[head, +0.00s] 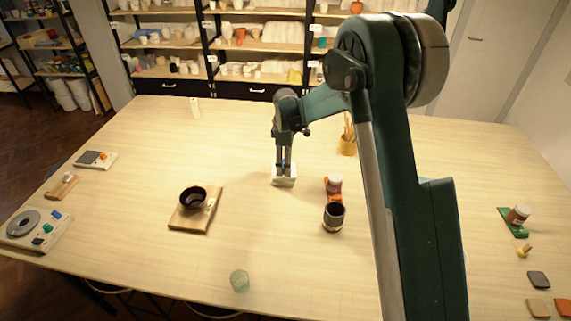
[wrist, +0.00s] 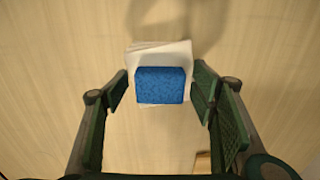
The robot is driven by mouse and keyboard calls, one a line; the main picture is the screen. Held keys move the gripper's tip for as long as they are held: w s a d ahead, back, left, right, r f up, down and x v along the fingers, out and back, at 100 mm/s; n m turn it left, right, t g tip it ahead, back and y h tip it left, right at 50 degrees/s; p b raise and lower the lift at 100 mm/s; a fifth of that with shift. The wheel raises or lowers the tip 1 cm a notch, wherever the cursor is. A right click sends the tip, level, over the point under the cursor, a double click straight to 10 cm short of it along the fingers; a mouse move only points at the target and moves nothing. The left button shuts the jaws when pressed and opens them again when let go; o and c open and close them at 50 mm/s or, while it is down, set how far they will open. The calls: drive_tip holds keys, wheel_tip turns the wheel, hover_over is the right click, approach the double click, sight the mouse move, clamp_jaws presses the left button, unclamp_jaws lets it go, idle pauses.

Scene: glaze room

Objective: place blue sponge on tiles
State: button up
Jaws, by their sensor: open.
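The blue sponge (wrist: 160,85) lies over the white tiles (wrist: 175,49) in the wrist view, its edges roughly in line with them. The tiles are a slightly uneven stack, which also shows in the head view (head: 284,181) near the table's middle. There the sponge is mostly hidden, with a bit of blue between my fingers. My gripper (head: 284,164) points down over the stack. In the wrist view its green fingers stand open on both sides of the sponge, with a gap on each side.
A dark bowl (head: 193,197) sits on a wooden board (head: 185,222) to the left. A dark cup (head: 334,216) and a jar on an orange piece (head: 334,197) stand to the right. Table around the tiles is clear.

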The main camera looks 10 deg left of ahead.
wheel_tip(320, 180, up, 12)
drive_tip(key=shift+b, duration=0.35)
idle(0.8)
drive_tip(key=s+d+r+m+t, duration=0.2)
drive_tip(key=s+d+r+m, duration=0.2)
drive_tip(key=s+d+r, duration=0.6)
drive_tip(key=s+d+r+m+t, duration=0.1)
drive_tip(key=s+d+r+m, duration=0.4)
drive_tip(key=s+d+r, duration=0.55)
drive_tip(key=s+d+f+m+t, duration=0.1)
drive_tip(key=s+d+f+m, duration=0.1)
drive_tip(key=s+d, duration=0.3)
drive_tip(key=s+d+f+m+t, duration=0.1)
drive_tip(key=s+d+f+m, duration=0.2)
drive_tip(key=s, duration=0.8)
drive_tip(key=s+d+f+m+t, duration=0.2)
drive_tip(key=s+d+m, duration=0.2)
drive_tip(key=s+d, duration=0.3)
drive_tip(key=shift+s+f, duration=0.25)
drive_tip(key=shift+s, duration=0.6)
